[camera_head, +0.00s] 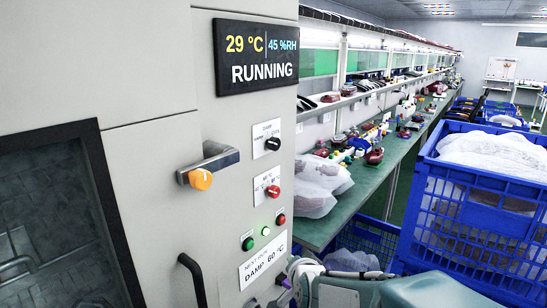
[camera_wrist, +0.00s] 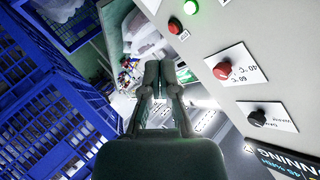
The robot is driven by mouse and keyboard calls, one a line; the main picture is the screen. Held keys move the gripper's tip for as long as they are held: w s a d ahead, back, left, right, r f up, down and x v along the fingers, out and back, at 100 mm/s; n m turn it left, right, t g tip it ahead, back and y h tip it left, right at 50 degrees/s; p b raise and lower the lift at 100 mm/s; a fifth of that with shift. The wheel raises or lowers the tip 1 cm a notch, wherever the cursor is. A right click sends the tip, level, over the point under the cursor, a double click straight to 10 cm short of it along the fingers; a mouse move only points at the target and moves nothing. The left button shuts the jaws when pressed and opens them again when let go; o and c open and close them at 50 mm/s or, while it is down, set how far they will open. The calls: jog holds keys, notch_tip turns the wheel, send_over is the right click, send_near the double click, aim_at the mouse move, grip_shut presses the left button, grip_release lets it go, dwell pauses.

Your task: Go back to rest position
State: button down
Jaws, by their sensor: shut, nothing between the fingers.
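My gripper (camera_wrist: 159,72) is shut and empty in the wrist view, its two dark fingers together. It is in front of the grey machine's control panel, apart from the knobs. Part of my arm shows at the bottom of the head view; the fingertips are not clear there. The panel has a display (camera_head: 256,58) reading 29 °C, 45 %RH, RUNNING. Below it are a black knob (camera_head: 272,144) and a red knob (camera_head: 272,191), also seen in the wrist view (camera_wrist: 222,70). A green button (camera_head: 248,243), a lit green lamp (camera_head: 265,231) and a red button (camera_head: 281,219) sit lower.
A latch with an orange knob (camera_head: 201,179) and a black door handle (camera_head: 192,279) stick out from the machine. A green workbench (camera_head: 353,193) with lamps and bagged parts runs back. A blue crate (camera_head: 470,235) with wrapped goods stands at the right, close to my arm.

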jog(key=s+d+r+n+g+h, duration=0.1)
jog(key=s+d+n+g, duration=0.2)
jog(key=s, duration=1)
jog(key=s+d+r+n+g+h, duration=0.1)
jog(key=s+d+r+n+g, duration=0.1)
jog(key=s+d, duration=0.6)
jog(key=s+n+g, duration=0.1)
jog(key=s, duration=0.4)
jog(key=shift+s+r+n+g, duration=0.2)
jog(key=shift+s+n+g, duration=0.1)
jog(key=shift+n+g, duration=0.1)
